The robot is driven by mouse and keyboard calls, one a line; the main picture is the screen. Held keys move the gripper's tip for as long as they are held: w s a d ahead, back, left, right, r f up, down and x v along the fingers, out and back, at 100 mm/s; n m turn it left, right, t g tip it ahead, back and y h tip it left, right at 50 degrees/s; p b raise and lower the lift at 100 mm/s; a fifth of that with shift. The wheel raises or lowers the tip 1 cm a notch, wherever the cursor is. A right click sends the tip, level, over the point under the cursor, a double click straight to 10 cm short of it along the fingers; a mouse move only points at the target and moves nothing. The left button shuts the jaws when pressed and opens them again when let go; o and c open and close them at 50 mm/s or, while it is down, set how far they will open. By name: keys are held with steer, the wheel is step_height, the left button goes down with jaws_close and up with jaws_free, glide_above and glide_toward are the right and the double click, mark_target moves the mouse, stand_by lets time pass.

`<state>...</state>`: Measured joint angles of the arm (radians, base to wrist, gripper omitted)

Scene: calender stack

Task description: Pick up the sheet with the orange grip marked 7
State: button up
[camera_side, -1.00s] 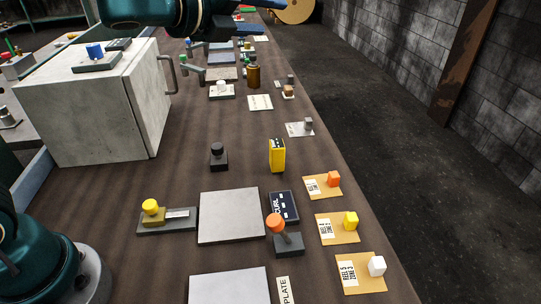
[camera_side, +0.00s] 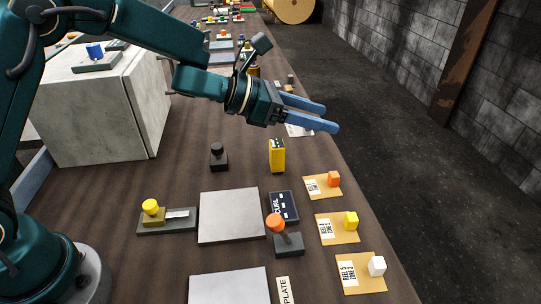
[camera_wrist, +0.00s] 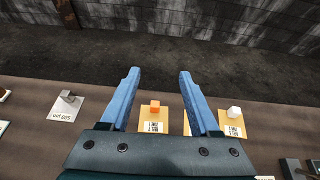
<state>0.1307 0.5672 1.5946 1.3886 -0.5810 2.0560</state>
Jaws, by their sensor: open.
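The fingertips also show in the wrist view (camera_wrist: 159,72), apart from the sheet.
Similar tan sheets with a yellow grip (camera_side: 351,220) and a white grip (camera_side: 377,265) lie nearer the camera. A yellow box (camera_side: 277,156), an orange-knobbed lever (camera_side: 276,222) and a grey plate (camera_side: 229,216) stand to the left. A large pale block (camera_side: 98,115) stands farther left.

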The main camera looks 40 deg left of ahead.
glide_toward(330, 178)
steer(key=x, duration=0.5)
steer(key=shift+w, duration=0.1)
steer(key=shift+x, duration=2.5)
jaws_close()
